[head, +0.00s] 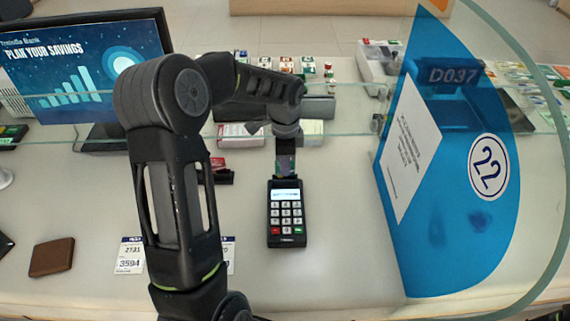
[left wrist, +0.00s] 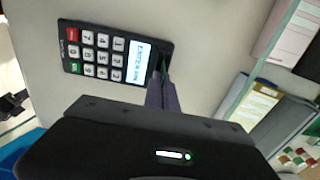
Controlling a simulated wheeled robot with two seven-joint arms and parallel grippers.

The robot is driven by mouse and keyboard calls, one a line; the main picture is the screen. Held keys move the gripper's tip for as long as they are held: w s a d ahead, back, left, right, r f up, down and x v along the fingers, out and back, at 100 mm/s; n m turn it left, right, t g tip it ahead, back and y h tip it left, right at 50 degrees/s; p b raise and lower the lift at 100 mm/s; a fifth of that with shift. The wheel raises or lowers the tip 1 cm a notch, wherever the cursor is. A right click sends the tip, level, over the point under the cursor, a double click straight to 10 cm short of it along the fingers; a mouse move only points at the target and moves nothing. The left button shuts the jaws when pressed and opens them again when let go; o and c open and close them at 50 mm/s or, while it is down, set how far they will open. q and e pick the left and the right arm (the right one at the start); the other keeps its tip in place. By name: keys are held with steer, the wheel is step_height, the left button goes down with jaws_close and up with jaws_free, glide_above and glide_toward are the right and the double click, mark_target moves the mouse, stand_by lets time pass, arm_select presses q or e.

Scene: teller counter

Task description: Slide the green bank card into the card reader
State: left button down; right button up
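The black card reader (head: 287,214) lies on the counter with its lit screen at the far end and its keypad toward me. It also shows in the left wrist view (left wrist: 115,55). My left gripper (head: 285,172) reaches down at the reader's far end. In the left wrist view its fingers (left wrist: 163,88) are close together, with a small green edge of the bank card (left wrist: 163,69) between their tips, right at the reader's screen end. Most of the card is hidden by the fingers. I cannot tell how deep it sits in the slot. My right gripper is not recognizable in either view.
A glass screen crosses the counter, with a blue panel (head: 450,190) marked 22 at right. A monitor (head: 85,65) stands at back left. A brown wallet (head: 52,257) and a number slip (head: 130,256) lie at left. The counter right of the reader is clear.

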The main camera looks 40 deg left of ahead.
arm_select(q)
steer(key=c, duration=2.1)
jaws_free()
steer(key=shift+f, duration=0.15)
steer(key=o, duration=0.5)
steer(key=shift+r+p, duration=2.55)
steer(key=shift+r, duration=0.95)
